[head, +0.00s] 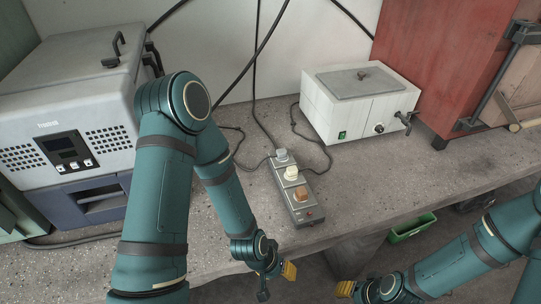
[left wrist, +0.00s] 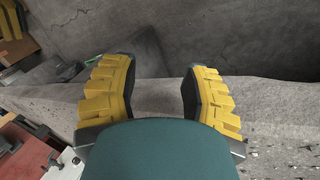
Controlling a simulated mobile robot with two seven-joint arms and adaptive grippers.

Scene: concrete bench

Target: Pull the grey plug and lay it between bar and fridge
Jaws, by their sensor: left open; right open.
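The grey plug (head: 282,156) sits in the far end of the grey power bar (head: 306,212) on the bench. A cream plug (head: 291,173) and a brown plug (head: 301,194) sit nearer on the same bar. The white appliance with a display (head: 62,125), at the left, looks like the fridge. My left gripper (head: 275,283) is open and empty, low by the bench's front edge, nearer than the bar. In the left wrist view its yellow-padded fingers (left wrist: 160,88) stand apart with nothing between them. My right gripper (head: 354,290) is open at the bottom, partly out of view.
A white bath with a tap (head: 350,104) stands behind the bar, right of it. A red cabinet (head: 435,62) is at the back right. Dark cables run behind the bar. My left arm crosses the bench between fridge and bar. A green bin (head: 411,228) is below the bench.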

